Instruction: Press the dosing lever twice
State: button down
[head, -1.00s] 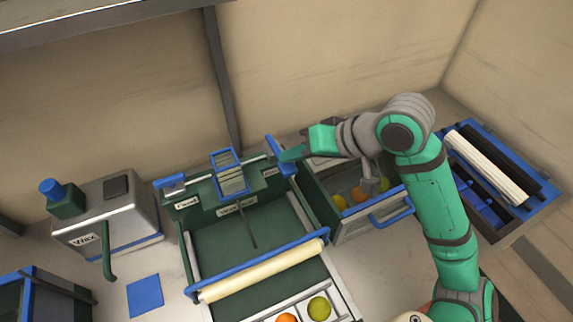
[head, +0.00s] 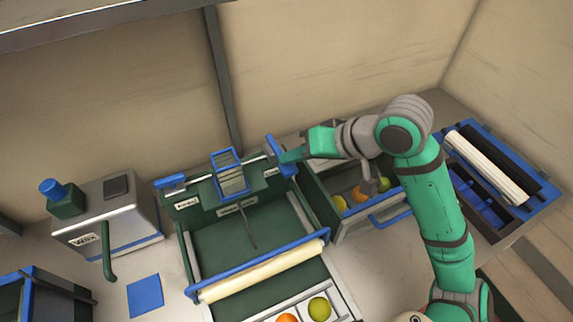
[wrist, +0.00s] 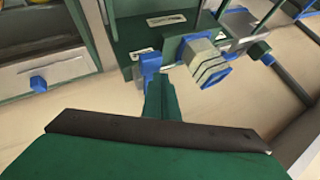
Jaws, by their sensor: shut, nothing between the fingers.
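A green curved lever (head: 108,262) hangs at the front of the silver box labelled Wax (head: 95,225), at the left of the head view. My gripper (head: 288,156) is far to the right of it, at the back right corner of the green sorting station. Its green fingers are shut with nothing between them. The fingertips (wrist: 160,84) are right by a blue upright piece (wrist: 151,62), which also shows in the head view (head: 276,148). I cannot tell whether they touch it. The wax lever is not visible in the wrist view.
The green station (head: 215,255) has a cream roller (head: 265,275) across its front and a blue-framed gate (head: 226,160) at its back. An open drawer with fruit (head: 350,233) stands under my arm. A blue square (head: 145,295) lies on the counter near the wax box.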

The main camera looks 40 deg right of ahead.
aim_at(288, 167)
jog(key=shift+s+f, duration=0.15)
jog(key=shift+w+f, duration=0.2)
jog(key=shift+f, duration=0.1)
dwell(0.6)
jog(key=shift+a, duration=0.15)
jog(key=shift+s+d+f, duration=0.25)
jog(key=shift+d, duration=0.05)
jog(key=shift+w+a+f, duration=0.2)
jog(key=shift+w+f, duration=0.05)
jog(key=shift+f, duration=0.35)
dwell(0.6)
jog(key=shift+s+d+f, duration=0.15)
jog(key=shift+s, duration=0.05)
jog(key=shift+f, duration=0.15)
dwell(0.6)
jog(key=shift+w, duration=0.15)
